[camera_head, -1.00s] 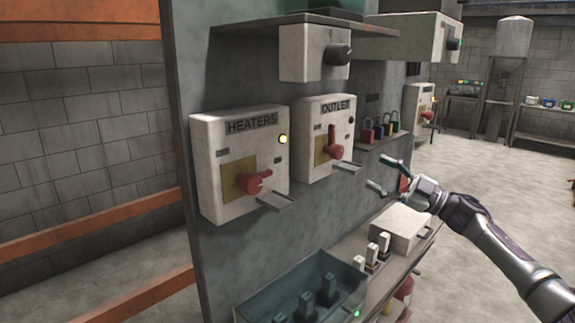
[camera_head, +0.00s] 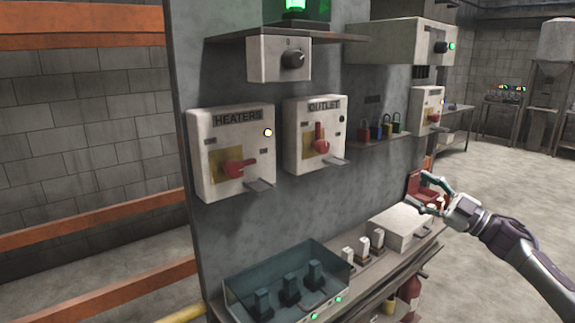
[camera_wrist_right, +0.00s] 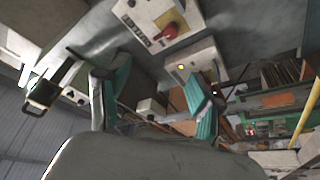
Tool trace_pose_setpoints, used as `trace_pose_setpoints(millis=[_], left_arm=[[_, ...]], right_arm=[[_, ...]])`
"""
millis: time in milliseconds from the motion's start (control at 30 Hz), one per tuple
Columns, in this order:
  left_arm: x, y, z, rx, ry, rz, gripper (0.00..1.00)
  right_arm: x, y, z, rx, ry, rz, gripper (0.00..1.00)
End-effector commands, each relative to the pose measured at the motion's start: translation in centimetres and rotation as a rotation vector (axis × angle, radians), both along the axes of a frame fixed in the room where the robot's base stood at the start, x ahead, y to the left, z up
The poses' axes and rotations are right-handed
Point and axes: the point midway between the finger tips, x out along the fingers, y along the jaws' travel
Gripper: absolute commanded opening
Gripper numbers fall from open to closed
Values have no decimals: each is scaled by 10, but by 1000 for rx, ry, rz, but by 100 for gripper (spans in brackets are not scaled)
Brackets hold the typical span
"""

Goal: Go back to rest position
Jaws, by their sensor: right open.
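My right gripper (camera_head: 416,188) reaches in from the right in the head view, in front of the panel's right edge. Its fingers are apart with nothing between them. The right wrist view shows its teal finger pads (camera_wrist_right: 160,100) spread and empty. The HEATERS box (camera_head: 228,150) and the OUTLET box (camera_head: 313,135), each with a red handle, are on the grey panel (camera_head: 350,190) to its left. The gripper is apart from both boxes. My left gripper is not in view.
A shelf with several coloured padlocks (camera_head: 387,128) is on the panel. Below are a white box (camera_head: 400,228) and a transparent teal tray (camera_head: 290,280) on a ledge. A red item (camera_head: 413,184) is behind the gripper's fingers. Open floor (camera_head: 520,200) lies to the right.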

Motion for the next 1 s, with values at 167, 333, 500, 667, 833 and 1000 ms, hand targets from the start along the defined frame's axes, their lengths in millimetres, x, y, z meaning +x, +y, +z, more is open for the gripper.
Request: trace_pose_setpoints(millis=[167, 333, 500, 667, 833, 1000], left_arm=[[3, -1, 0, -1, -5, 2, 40], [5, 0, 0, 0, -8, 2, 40], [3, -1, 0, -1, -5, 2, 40], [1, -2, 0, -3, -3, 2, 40], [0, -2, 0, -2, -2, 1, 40], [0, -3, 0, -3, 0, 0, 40]], right_arm=[[8, 3, -31, 23, 39, -39, 66], [16, 5, -76, 47, 96, -100, 66], [22, 6, -141, 74, 184, -187, 66], [15, 7, -234, 93, 318, -303, 66], [-18, 7, -359, 92, 514, -456, 66], [-78, 9, -476, 59, 722, -589, 66]])
